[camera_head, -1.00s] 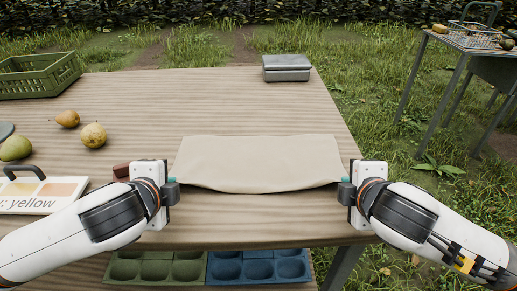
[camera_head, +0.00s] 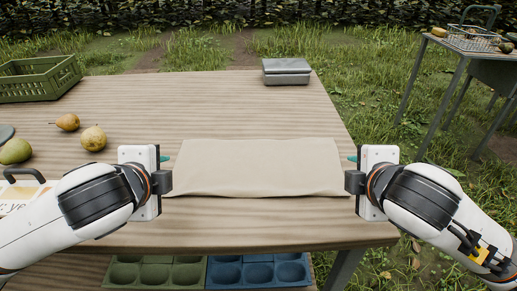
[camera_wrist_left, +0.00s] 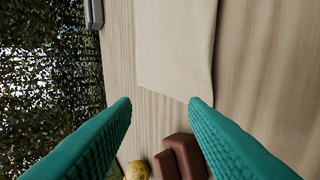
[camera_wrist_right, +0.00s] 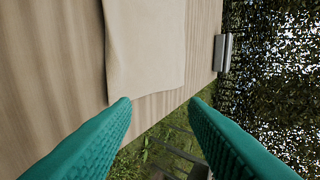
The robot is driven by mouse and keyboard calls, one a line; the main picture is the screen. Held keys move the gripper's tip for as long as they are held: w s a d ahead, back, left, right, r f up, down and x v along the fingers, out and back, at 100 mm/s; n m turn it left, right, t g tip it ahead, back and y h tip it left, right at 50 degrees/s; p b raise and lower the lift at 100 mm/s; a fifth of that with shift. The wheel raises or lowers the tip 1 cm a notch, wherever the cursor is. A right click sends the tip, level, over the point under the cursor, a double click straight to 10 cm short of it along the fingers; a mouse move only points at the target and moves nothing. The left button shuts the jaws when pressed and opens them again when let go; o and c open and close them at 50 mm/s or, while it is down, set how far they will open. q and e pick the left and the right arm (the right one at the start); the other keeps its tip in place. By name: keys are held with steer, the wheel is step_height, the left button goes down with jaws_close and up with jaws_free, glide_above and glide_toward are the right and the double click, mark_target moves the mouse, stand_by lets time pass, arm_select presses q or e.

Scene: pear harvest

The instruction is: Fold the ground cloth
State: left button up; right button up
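The beige ground cloth (camera_head: 258,167) lies on the wooden table as a wide, folded strip near the front edge. It also shows in the left wrist view (camera_wrist_left: 178,45) and the right wrist view (camera_wrist_right: 145,45). My left gripper (camera_head: 164,158) is just off the cloth's left end; its teal fingers (camera_wrist_left: 160,102) are apart with nothing between them. My right gripper (camera_head: 352,158) is just off the cloth's right end; its teal fingers (camera_wrist_right: 160,102) are also apart and empty. The fingers are mostly hidden in the head view.
A green crate (camera_head: 40,80), several pears (camera_head: 94,138) and a labelled board (camera_head: 18,198) are on the table's left. A grey box (camera_head: 287,72) stands at the back. A reddish-brown block (camera_wrist_left: 186,155) is near my left gripper. The middle of the table behind the cloth is clear.

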arm_select(q)
steer(key=r, duration=0.2)
steer(key=s+r, duration=0.1)
steer(key=r, duration=0.1)
steer(key=shift+r, duration=0.25)
arm_select(e)
steer(key=r, duration=0.2)
steer(key=s+r, duration=0.1)
steer(key=r, duration=0.1)
steer(key=shift+r, duration=0.25)
arm_select(q)
steer(key=shift+s, duration=0.1)
arm_select(e)
steer(key=shift+s, duration=0.1)
